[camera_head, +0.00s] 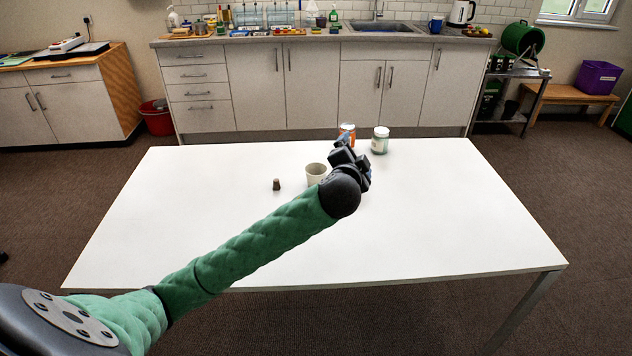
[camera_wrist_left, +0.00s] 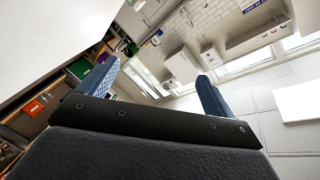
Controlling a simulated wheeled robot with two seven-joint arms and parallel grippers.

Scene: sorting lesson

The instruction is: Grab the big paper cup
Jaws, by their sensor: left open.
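A white paper cup (camera_head: 315,174) stands upright on the white table (camera_head: 200,220), partly behind my left wrist in the head view. My left gripper (camera_head: 345,157) is above the table, just right of the cup and apart from it as far as I can tell. In the left wrist view its two blue fingers (camera_wrist_left: 157,88) are spread with nothing between them. The cup does not show in the left wrist view. A small brown cork-like piece (camera_head: 276,184) stands left of the cup. My right gripper is in neither view.
An orange and silver can (camera_head: 347,131) stands behind my left gripper. A jar with a white lid (camera_head: 380,140) stands to its right. The table's left side, right side and front are clear. A counter (camera_head: 300,80) with a sink runs along the back wall.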

